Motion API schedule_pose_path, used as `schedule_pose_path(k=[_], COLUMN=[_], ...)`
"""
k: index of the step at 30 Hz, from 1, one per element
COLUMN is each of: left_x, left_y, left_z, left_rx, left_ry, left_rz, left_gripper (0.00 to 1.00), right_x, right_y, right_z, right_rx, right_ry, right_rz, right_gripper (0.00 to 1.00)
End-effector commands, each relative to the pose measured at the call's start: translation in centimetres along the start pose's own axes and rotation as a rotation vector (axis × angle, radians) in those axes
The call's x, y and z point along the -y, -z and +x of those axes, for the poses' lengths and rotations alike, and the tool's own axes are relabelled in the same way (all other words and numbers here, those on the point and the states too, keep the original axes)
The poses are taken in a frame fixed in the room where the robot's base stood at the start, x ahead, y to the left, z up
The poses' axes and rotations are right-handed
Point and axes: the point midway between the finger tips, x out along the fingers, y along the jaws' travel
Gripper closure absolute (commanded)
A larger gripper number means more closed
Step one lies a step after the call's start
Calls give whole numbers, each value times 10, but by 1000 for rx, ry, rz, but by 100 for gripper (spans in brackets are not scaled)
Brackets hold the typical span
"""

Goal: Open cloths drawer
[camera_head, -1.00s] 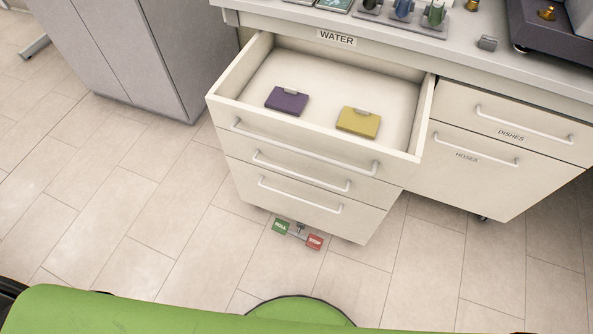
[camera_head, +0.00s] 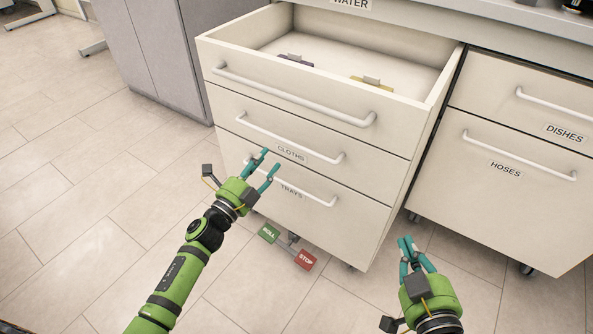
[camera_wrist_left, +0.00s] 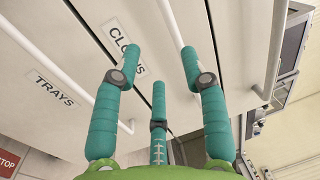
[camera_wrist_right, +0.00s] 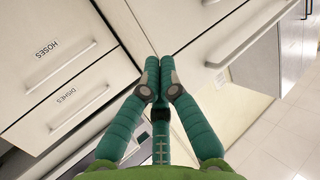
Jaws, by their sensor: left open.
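The cloths drawer (camera_head: 375,168) is the closed middle drawer of the left stack, labelled CLOTHS below its long white handle (camera_head: 300,141). My left gripper (camera_head: 271,160) is open and empty in front of the stack, just below that handle in the head view. In the left wrist view, the CLOTHS label (camera_wrist_left: 125,55) is partly hidden by the left finger, and the handle (camera_wrist_left: 172,22) runs behind the right finger. I cannot tell how far the fingers are from it. My right gripper (camera_head: 406,241) is shut and empty, low in front of the cabinets.
The top drawer (camera_head: 290,88) stands open above, with a purple item (camera_head: 296,60) and a yellow item (camera_head: 372,83) inside. The TRAYS drawer (camera_head: 330,220) below is closed. ROLL and STOP pedals (camera_head: 305,259) are near the floor. Hoses drawer (camera_head: 490,210) is closed at the right.

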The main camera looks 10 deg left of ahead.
Motion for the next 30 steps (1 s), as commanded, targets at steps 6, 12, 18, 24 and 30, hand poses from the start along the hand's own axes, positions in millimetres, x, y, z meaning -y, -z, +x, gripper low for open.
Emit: schedule_pose_path(k=[6,12,18,24,30], left_x=[14,16,16,16,16], left_y=[5,6,6,7,7], left_z=[11,40,65,75,76], left_rx=[-34,-34,-32,-31,-31], left_ry=[52,52,49,48,47], left_rz=[72,69,66,65,65], left_gripper=[56,56,56,56,56], right_x=[1,7,14,17,17], right_y=[22,49,77,90,92], right_z=[-9,-12,-19,-25,-25], right_rx=[-81,-220,-371,-440,-446], right_ry=[1,14,29,36,36], right_rz=[0,-6,-10,-10,-10], right_gripper=[100,100,100,100,100])
